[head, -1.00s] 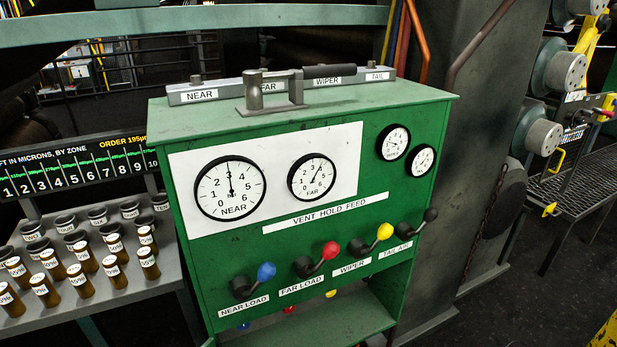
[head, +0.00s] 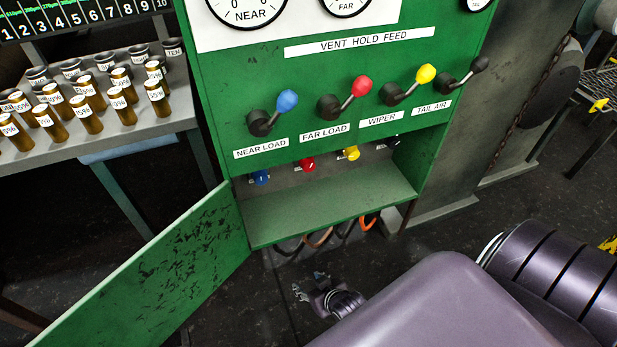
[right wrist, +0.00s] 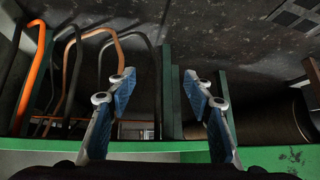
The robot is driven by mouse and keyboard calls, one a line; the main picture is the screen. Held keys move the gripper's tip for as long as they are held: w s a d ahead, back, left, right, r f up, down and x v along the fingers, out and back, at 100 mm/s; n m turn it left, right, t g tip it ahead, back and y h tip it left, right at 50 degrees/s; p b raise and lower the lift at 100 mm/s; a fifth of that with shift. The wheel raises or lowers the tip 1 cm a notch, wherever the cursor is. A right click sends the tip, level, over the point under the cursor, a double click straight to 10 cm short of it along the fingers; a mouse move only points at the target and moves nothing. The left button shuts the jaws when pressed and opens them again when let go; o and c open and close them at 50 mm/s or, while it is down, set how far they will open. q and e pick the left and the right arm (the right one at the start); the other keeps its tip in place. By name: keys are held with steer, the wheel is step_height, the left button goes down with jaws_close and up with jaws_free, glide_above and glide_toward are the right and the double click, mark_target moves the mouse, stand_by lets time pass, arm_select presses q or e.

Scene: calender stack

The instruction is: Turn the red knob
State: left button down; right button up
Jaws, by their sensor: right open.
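A small red knob (head: 307,163) sits on the back wall of the open recess low in the green cabinet (head: 340,215). It is between a blue knob (head: 260,177) and a yellow knob (head: 351,153). Above the recess, a separate lever with a red ball (head: 361,85) is over the FAR LOAD label. My right gripper (head: 309,284) is open and empty, low in front of the cabinet and apart from the red knob. In the right wrist view, its two blue-padded fingers (right wrist: 160,84) stand apart; the red knob does not show there. My left gripper is not in view.
An open green door (head: 150,275) swings out at the left. Several hoses (head: 318,238) hang under the cabinet; they also show in the right wrist view (right wrist: 75,75). A bench (head: 120,130) with several labelled vials stands at the left. Dark floor lies in front.

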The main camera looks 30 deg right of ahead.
steer(key=w+d+r+t+b, duration=0.2)
steer(key=w+r+b, duration=0.1)
steer(key=w+r, duration=0.25)
steer(key=m+t+h+b, duration=0.4)
steer(key=t+b, duration=0.2)
steer(key=t, duration=0.1)
glide_toward(310, 168)
steer(key=a+x, duration=0.1)
steer(key=x, duration=0.3)
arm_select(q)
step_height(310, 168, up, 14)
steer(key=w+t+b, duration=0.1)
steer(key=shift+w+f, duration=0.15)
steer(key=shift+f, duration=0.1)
arm_select(e)
steer(key=shift+d+x, duration=0.25)
steer(key=shift+x, duration=1.55)
steer(key=shift+d+x, duration=0.2)
steer(key=shift+x, duration=1.65)
steer(key=shift+s, duration=0.15)
steer(key=shift+c, duration=0.3)
steer(key=c, duration=1.1)
steer(key=shift+r+p, duration=0.15)
steer(key=shift+p, duration=0.5)
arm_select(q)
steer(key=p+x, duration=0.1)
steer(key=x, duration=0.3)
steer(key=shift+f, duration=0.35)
arm_select(e)
steer(key=shift+n, duration=0.8)
